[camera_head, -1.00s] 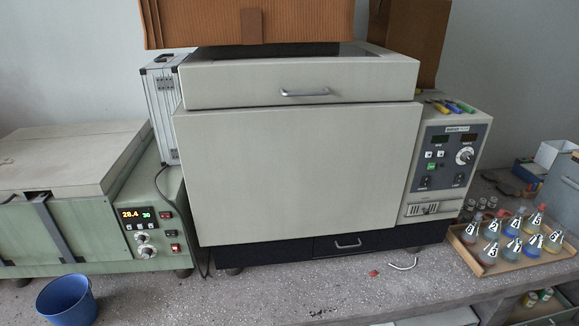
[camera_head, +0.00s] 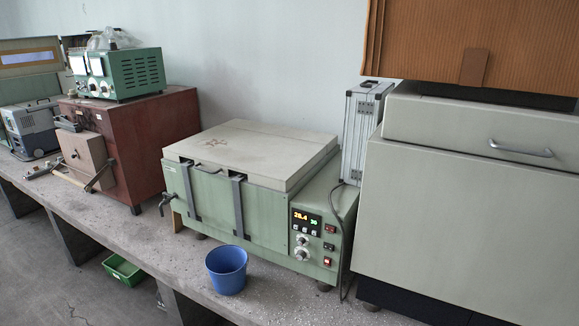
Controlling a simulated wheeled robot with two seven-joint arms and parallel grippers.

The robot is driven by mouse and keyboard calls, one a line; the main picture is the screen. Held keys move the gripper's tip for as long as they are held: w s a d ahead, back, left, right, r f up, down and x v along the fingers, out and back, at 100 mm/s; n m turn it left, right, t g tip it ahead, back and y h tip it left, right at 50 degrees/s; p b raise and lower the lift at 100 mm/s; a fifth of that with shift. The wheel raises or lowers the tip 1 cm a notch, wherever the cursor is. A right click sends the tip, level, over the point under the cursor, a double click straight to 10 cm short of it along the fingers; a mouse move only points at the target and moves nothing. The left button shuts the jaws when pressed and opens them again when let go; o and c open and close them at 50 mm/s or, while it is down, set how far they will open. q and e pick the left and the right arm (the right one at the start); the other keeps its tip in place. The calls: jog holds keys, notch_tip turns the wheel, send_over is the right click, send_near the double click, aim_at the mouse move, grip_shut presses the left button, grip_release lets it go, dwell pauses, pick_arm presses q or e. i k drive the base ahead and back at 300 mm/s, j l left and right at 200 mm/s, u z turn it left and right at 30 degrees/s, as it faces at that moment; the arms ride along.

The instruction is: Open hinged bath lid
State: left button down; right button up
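A green water bath (camera_head: 215,201) stands on the bench in the middle of the head view. Its pale, flat lid (camera_head: 255,148) lies shut on top, with a brownish stain near its back left. Two dark straps or brackets (camera_head: 238,205) run down the front face from the lid's edge. A control panel with a lit display (camera_head: 306,218) and knobs is on its right front. A tap (camera_head: 168,203) sticks out at its left. Neither of my grippers shows in the view.
A blue bucket (camera_head: 227,272) stands on the bench in front of the bath. A silver case (camera_head: 361,130) and a large grey oven (camera_head: 470,200) are close on the right. A red-brown furnace (camera_head: 130,140) stands left, with bare bench (camera_head: 140,232) between.

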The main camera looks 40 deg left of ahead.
aim_at(277, 163)
jog(key=u, duration=1.7)
